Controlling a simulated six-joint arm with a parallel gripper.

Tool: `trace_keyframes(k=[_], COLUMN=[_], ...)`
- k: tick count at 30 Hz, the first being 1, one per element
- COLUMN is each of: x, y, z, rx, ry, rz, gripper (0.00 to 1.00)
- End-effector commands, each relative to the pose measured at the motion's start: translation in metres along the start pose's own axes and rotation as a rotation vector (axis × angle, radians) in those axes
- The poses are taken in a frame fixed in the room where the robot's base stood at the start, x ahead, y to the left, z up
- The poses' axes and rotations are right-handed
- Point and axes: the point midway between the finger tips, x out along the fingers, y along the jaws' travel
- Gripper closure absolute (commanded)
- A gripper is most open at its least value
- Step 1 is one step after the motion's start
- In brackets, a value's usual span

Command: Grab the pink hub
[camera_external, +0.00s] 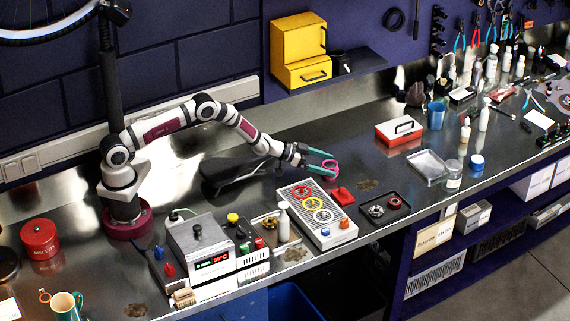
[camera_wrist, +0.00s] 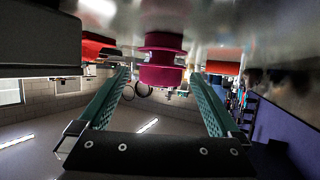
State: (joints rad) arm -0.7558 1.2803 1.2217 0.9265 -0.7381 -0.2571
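The pink hub (camera_wrist: 162,62) is a spool-shaped piece with flanges and a narrower waist. In the wrist view it stands near the top centre, between the tips of my gripper's two teal fingers (camera_wrist: 160,78). Whether a finger touches the hub is hard to tell.
A dark bike saddle (camera_external: 235,168) lies behind left. A red-and-white box (camera_external: 398,131) stands to the right. Clear steel bench lies behind the hub.

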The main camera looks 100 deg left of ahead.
Motion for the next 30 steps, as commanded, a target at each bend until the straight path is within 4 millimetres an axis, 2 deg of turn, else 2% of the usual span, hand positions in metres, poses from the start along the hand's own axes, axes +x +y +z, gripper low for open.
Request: trace_keyframes(k=[1, 2, 16, 25, 30], x=[0.0, 0.0, -0.001, -0.001, -0.008], y=[0.0, 0.0, 0.0, 0.0, -0.001], z=[0.0, 0.0, 0.0, -0.003, -0.021], rx=[0.0, 0.0, 0.0, 0.001, 0.001], ry=[0.0, 0.0, 0.0, 0.002, 0.004], rz=[0.0, 0.0, 0.0, 0.0, 0.0], gripper=[0.08, 0.14, 0.98, 1.0, 1.0])
